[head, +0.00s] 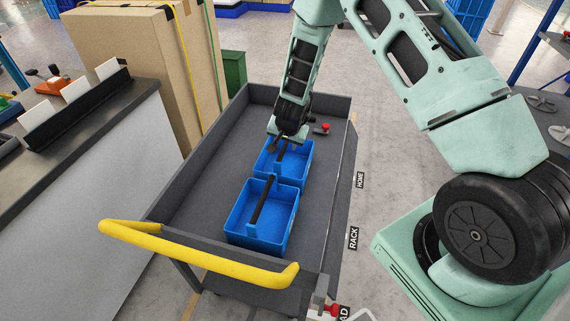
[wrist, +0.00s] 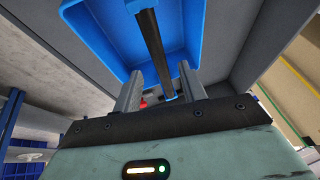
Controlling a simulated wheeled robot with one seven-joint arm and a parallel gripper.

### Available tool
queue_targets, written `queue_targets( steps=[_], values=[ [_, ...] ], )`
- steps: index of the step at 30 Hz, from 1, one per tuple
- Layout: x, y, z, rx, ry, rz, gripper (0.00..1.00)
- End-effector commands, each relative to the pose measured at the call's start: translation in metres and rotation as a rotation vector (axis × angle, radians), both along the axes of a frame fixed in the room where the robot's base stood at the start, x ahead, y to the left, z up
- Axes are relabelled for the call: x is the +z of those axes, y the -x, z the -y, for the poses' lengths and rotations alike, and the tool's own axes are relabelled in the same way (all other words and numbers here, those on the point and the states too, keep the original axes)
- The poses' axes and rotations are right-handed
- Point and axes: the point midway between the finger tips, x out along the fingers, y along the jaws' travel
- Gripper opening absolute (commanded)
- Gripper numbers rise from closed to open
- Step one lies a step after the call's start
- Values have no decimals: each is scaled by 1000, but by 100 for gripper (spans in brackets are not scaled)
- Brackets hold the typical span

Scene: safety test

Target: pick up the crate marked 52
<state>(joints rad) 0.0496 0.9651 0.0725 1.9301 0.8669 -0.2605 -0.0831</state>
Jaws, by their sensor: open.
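Two blue open crates with dark bar handles stand in the grey cart (head: 335,200). The far crate (head: 301,165) is under my gripper (head: 278,147), which partly hides its handle. The near crate (head: 256,238) stands in front of it with its handle (head: 261,200) in plain view. No number is readable on either crate. In the wrist view my gripper (wrist: 161,68) is open, with a dark handle (wrist: 152,45) running between its fingers. A blue crate (wrist: 95,35) shows behind that handle. I cannot tell whether the fingers touch the handle.
The cart has raised grey walls and a yellow push bar (head: 200,254) at its near end. A red object (head: 322,128) lies beyond the crates. Floor labels RACK (head: 353,238) and HOME (head: 360,180) lie at right.

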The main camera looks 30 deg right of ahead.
Motion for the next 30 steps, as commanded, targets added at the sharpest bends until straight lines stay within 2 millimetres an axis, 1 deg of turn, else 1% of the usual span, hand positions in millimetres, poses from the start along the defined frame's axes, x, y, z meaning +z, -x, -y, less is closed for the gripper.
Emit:
queue_targets(
  steps=[1, 8, 15, 18, 21, 27, 28, 29, 30],
  values=[
    [-5, -2, 1, -1, -1, -1, 42],
    [-17, -8, 2, 1, -2, -1, 42],
    [-45, -21, 6, -1, -1, -1, 42],
    [-53, -25, 8, 1, -1, 0, 42],
    [-58, -26, 8, 1, -1, 0, 42],
    [-58, -26, 8, 1, -1, 0, 42],
    [-58, -26, 8, 1, -1, 0, 36],
    [-58, -26, 8, 1, -1, 0, 28],
    [-58, -26, 8, 1, -1, 0, 16]
  ],
)
